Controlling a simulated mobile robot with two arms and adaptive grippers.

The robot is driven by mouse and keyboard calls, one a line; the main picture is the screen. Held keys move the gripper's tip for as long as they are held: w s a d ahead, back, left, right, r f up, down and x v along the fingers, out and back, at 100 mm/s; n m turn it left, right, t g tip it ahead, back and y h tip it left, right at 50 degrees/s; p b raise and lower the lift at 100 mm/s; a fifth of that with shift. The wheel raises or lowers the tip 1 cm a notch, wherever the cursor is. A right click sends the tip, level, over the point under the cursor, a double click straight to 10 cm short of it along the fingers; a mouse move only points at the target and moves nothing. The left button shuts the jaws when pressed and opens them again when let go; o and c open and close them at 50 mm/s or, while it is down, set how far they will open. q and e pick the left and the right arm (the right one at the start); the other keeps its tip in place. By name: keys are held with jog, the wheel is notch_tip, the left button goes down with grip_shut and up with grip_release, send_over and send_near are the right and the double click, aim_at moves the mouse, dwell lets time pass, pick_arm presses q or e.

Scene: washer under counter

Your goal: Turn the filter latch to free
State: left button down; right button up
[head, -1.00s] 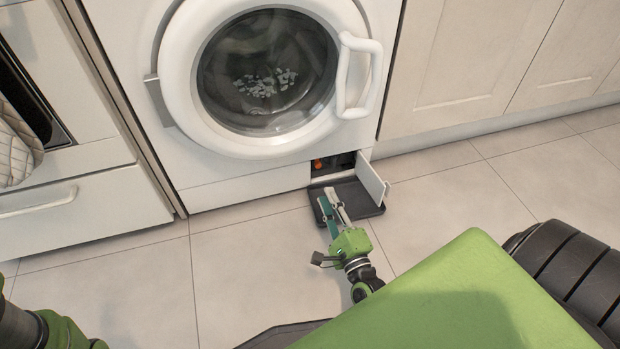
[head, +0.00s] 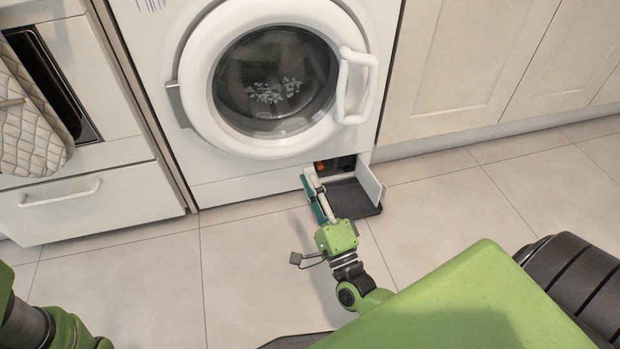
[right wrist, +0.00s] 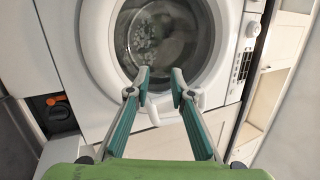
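The filter latch (head: 319,166) is a small orange knob in the dark open filter recess (head: 345,163) at the washer's lower right corner. It also shows at the left edge of the right wrist view (right wrist: 54,100). My right gripper (head: 309,177) is in front of the recess, low near the floor, slightly left of the latch. In the right wrist view its two fingers (right wrist: 160,78) are apart with nothing between them, and the latch lies left of them. Contact with the latch does not show. Only part of my left arm shows at the lower left; its gripper is out of view.
The white filter flap (head: 370,184) stands open right of the recess. A dark shallow tray (head: 358,200) lies on the floor below it. The washer door (head: 275,80) is shut. A drawer (head: 88,205) is at left. Tiled floor (head: 470,200) is clear at right.

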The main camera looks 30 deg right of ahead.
jog(key=shift+s+a+r+n+t, duration=0.1)
jog(key=shift+s+a+r+n, duration=0.1)
jog(key=shift+r, duration=0.25)
jog(key=shift+s+a+r+n+t, duration=0.1)
jog(key=shift+s+a+r, duration=0.05)
jog(key=shift+r, duration=0.35)
jog(key=shift+s+a+r+n+t, duration=0.1)
jog(key=shift+s+a+r, duration=0.1)
jog(key=shift+r, duration=0.25)
